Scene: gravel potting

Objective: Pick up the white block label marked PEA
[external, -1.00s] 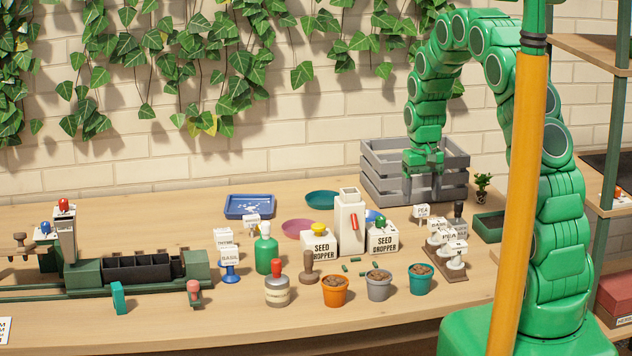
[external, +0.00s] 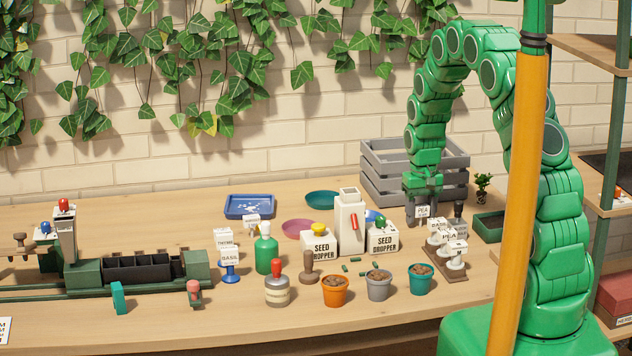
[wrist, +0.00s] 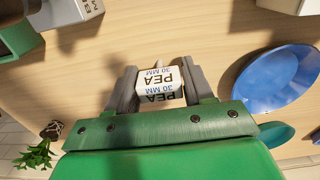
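The white block label marked PEA (external: 422,211) stands upright on the table in front of the grey crate. In the wrist view the block (wrist: 161,82) shows "30 MM" and "PEA" upside down. My gripper (external: 423,208) points down over it, with one finger on each side of the block. In the wrist view my gripper (wrist: 160,85) has its fingers very close to the block's sides, and contact is not clear. The finger spread looks about as wide as before, so the gripper appears open. The label's lower part is hard to see.
The grey crate (external: 381,186) stands right behind. A rack with white labels (external: 449,237), one also reading PEA, is close in front. A dark stamp (external: 459,217) and green tray (external: 489,225) are to the right. A blue dish (wrist: 278,80) lies close by.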

